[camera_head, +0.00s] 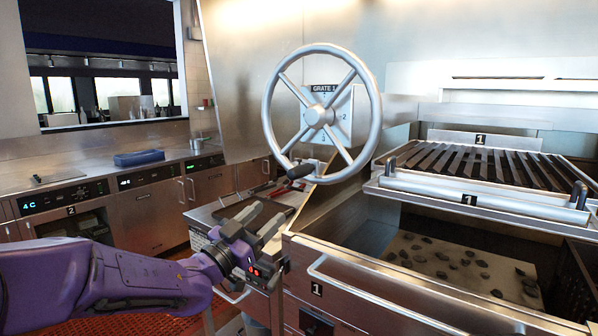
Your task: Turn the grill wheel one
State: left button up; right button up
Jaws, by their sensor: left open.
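The grill wheel (370,118) is a large silver handwheel with several spokes, mounted upright on a box labelled "GRATE 1" (346,112). A dark handle knob (301,171) sits at its lower left rim. My left gripper (266,222) is open and empty, below and to the left of the wheel, apart from it. My purple left arm reaches in from the lower left. The slatted grate (490,162), marked 1, is to the right of the wheel, above a bed of scattered coals (440,258). My right gripper is not in view.
A metal side shelf (205,215) with tongs or similar tools is behind my left gripper. A front rail (375,300) runs along the grill's lower edge. A counter with a blue box (138,158) stands at the back left.

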pick_arm(q)
jog(key=m+h, duration=0.2)
send_near(289, 180)
jog(key=r+x, duration=0.1)
jog(key=x, duration=0.2)
jog(key=shift+g, duration=0.3)
jog(key=p+x, duration=0.1)
jog(key=x, duration=0.2)
jog(key=p+x, duration=0.3)
jog(key=x, duration=0.2)
jog(key=shift+w+d+f+p, duration=0.2)
jog(key=shift+w+p, duration=0.1)
jog(key=shift+w, duration=0.05)
jog(key=shift+w+d+r, duration=0.1)
jog(key=shift+w+d, duration=0.35)
jog(key=shift+w, duration=0.1)
jog(key=shift+c, duration=0.3)
grip_shut()
